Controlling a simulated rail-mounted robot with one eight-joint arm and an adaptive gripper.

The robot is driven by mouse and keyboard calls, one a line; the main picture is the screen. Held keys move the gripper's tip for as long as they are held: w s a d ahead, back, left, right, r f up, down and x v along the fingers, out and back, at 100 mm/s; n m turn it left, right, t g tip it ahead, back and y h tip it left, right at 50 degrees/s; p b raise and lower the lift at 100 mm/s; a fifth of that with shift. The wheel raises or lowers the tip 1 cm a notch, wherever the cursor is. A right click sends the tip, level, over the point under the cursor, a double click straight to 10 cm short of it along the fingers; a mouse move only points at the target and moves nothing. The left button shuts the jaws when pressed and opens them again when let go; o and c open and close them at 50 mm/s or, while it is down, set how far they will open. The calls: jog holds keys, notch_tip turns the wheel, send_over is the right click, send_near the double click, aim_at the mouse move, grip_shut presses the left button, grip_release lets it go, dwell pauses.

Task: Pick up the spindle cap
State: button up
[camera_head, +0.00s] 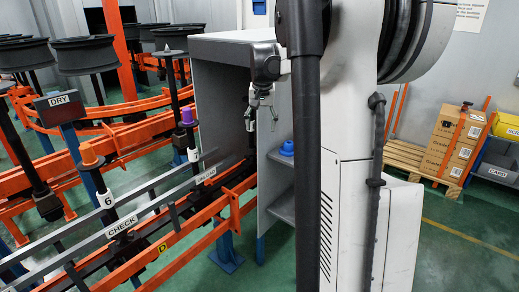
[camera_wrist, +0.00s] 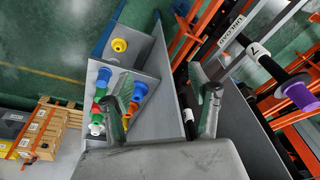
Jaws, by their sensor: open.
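Several coloured spindle caps are in view, and I cannot tell which one is meant. An orange cap (camera_head: 88,153) tops the spindle marked 6, and a purple cap (camera_head: 187,116) tops a spindle behind it; a purple cap also shows in the wrist view (camera_wrist: 298,94). A blue cap (camera_head: 287,148) shows on the shelf in the head view. My gripper (camera_head: 262,113) is open and empty, in front of the grey cabinet. Its fingers (camera_wrist: 162,88) are wide apart.
The grey shelf cabinet (camera_head: 222,90) stands beside orange rails (camera_head: 180,240) carrying spindles. A DRY sign (camera_head: 59,100) is at left. Boxes (camera_head: 452,140) on a pallet stand at right. Green floor (camera_head: 455,250) is clear at lower right.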

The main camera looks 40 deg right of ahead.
jog(key=s+d+f+m+p, duration=0.1)
jog(key=d+f, duration=0.2)
jog(key=d, duration=0.5)
jog(key=s+d+f+m+g, duration=0.1)
jog(key=d+f, duration=0.3)
jog(key=d, duration=0.5)
jog(key=s+d+f+m+y+p, duration=0.1)
jog(key=s+d+f+m, duration=0.1)
jog(key=d, duration=0.6)
jog(key=shift+s+d+f+g+p, duration=0.1)
jog(key=shift+d+f+g+p, duration=0.1)
jog(key=shift+f, duration=0.25)
jog(key=shift+s+d+f+g+p, duration=0.1)
jog(key=shift+f+g+p, duration=0.1)
jog(key=shift+f, duration=0.2)
notch_tip(320, 180, down, 13)
jog(key=shift+w+a+f+p, duration=0.1)
jog(key=shift+a+f+p, duration=0.05)
jog(key=shift+p, duration=0.15)
jog(key=c, duration=1.1)
